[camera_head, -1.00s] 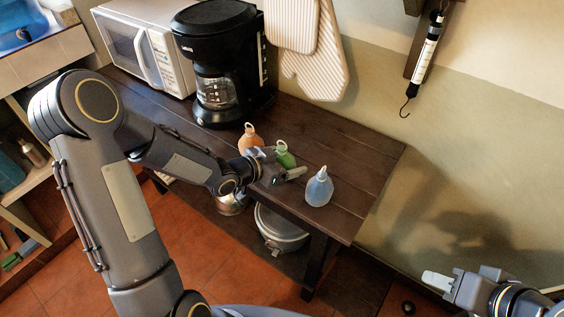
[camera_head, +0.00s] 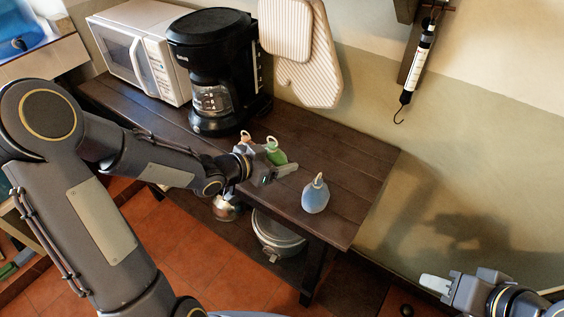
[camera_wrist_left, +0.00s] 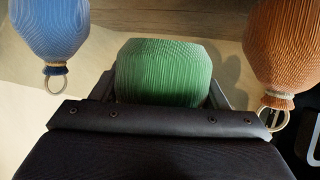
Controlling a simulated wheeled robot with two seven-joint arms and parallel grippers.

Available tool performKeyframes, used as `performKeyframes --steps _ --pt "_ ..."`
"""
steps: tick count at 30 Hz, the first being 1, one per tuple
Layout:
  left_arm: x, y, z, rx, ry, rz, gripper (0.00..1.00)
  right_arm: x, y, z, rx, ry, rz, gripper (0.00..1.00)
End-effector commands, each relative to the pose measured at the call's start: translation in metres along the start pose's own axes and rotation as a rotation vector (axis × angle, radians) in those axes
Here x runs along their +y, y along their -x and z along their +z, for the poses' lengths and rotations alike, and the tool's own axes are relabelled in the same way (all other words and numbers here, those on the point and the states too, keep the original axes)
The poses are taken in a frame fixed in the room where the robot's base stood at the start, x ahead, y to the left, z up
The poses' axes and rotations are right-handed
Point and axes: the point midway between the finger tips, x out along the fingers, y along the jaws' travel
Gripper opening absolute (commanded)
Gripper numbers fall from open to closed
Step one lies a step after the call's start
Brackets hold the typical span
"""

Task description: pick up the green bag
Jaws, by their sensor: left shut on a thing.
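The green bag (camera_head: 277,156) is on the dark wooden table, partly hidden behind my left gripper (camera_head: 279,165). In the left wrist view the green bag (camera_wrist_left: 165,72) fills the space between the fingers, and my left gripper is shut on it. I cannot tell whether the bag touches the table. A blue bag (camera_head: 315,196) with a ring on top stands apart to the right. An orange bag (camera_head: 246,138) is mostly hidden behind the gripper; it shows more fully in the left wrist view (camera_wrist_left: 284,45). My right gripper (camera_head: 436,283) is at the lower right, away from the table, its opening unclear.
A black coffee maker (camera_head: 213,75) and a white microwave (camera_head: 137,52) stand on the table (camera_head: 345,165) at the back left. Pot holders (camera_head: 310,60) and a hanging scale (camera_head: 419,60) are on the wall. A pot (camera_head: 277,236) sits below.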

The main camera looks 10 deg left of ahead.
Motion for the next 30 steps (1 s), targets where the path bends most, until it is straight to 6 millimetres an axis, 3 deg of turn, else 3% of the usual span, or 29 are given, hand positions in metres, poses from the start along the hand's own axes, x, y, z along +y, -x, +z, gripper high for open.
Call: performKeyframes --steps 1,4,9,15,21,30 --pt "0.001 0.018 -0.015 0.005 -0.006 -0.007 0.40 -0.003 0.007 -0.004 0.000 0.000 0.000 0.36" --pt "0.006 0.046 -0.030 0.004 -0.006 -0.007 0.40 -0.008 0.017 -0.009 0.000 0.000 0.000 0.36" --pt "0.016 0.090 -0.029 0.001 -0.001 -0.007 0.40 -0.012 0.026 -0.013 0.000 0.000 0.000 0.36" --pt "0.024 0.124 -0.028 0.002 0.000 -0.004 0.40 -0.016 0.035 -0.018 0.000 0.000 0.000 0.36" --pt "0.028 0.137 -0.026 0.002 0.001 0.000 0.40 -0.017 0.037 -0.019 0.000 0.000 0.000 0.36" --pt "0.028 0.138 -0.026 0.002 0.000 0.001 0.40 -0.017 0.037 -0.018 0.000 0.000 0.000 0.36"
